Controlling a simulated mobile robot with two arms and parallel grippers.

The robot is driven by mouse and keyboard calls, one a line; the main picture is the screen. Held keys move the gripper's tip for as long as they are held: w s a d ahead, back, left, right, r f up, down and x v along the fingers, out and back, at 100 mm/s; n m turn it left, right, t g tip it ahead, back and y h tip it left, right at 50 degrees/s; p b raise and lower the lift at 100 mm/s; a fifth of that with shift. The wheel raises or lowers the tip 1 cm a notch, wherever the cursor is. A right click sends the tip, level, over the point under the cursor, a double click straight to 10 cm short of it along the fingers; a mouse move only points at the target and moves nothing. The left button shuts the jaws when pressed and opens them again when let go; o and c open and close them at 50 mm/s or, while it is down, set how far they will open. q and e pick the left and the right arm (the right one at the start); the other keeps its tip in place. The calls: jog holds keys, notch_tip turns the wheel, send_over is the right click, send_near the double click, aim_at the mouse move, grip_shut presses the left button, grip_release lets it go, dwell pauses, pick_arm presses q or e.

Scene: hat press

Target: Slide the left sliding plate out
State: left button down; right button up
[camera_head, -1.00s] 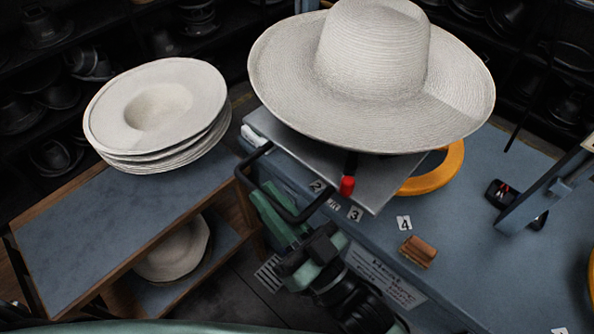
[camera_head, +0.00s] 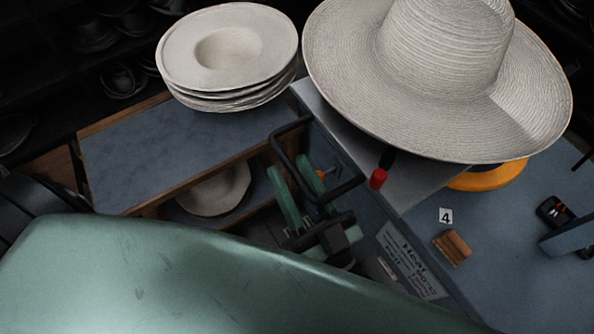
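The left sliding plate (camera_head: 412,186) is a flat grey metal plate under a large pale woven hat (camera_head: 440,85). A red-tipped black knob (camera_head: 378,178) stands at its front edge. A black loop handle (camera_head: 338,192) sticks out at its left front, over the gap beside the bench. The hat hides most of the plate.
A stack of pale hats (camera_head: 228,55) stands on a blue-topped shelf (camera_head: 165,155) at left, with another hat (camera_head: 215,190) below. An orange ring (camera_head: 490,178), a card marked 4 (camera_head: 446,215) and a brown block (camera_head: 452,247) are on the bench. My green body covers the lower left.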

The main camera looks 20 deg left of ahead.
jog(key=shift+s+d+f, duration=0.15)
jog(key=shift+d+f, duration=0.1)
jog(key=shift+d, duration=0.05)
jog(key=b+v, duration=0.3)
jog(key=v, duration=0.4)
jog(key=shift+s+r, duration=0.1)
jog(key=shift+s, duration=0.05)
